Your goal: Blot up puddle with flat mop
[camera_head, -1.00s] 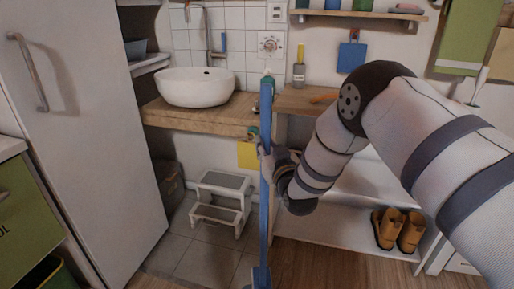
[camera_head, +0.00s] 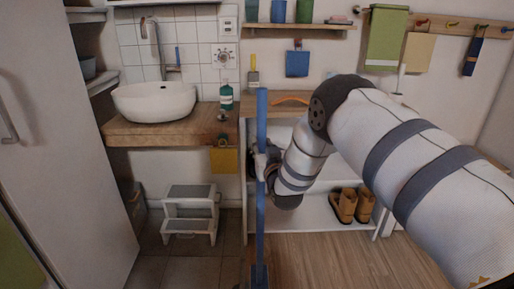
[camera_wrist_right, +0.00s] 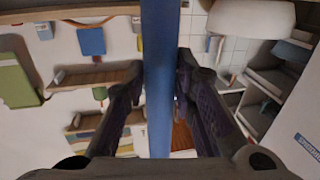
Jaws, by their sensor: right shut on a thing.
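The flat mop (camera_head: 262,212) has a long blue handle that stands nearly upright in the middle of the head view. Its lower end reaches the bottom edge of the picture, where only the top of a dark blue foot piece shows. My right gripper (camera_head: 262,166) is shut on the handle partway up. In the right wrist view the blue handle (camera_wrist_right: 158,85) runs between the two dark fingers of the gripper (camera_wrist_right: 160,95). No puddle shows in these frames. My left gripper is not in view.
A white step stool (camera_head: 191,213) stands on grey tiles below the wooden counter (camera_head: 170,132) with a white basin (camera_head: 154,101). A tall grey cabinet (camera_head: 62,130) is at left. Brown boots (camera_head: 353,205) sit on a low shelf. Wooden floor (camera_head: 350,262) at front right is clear.

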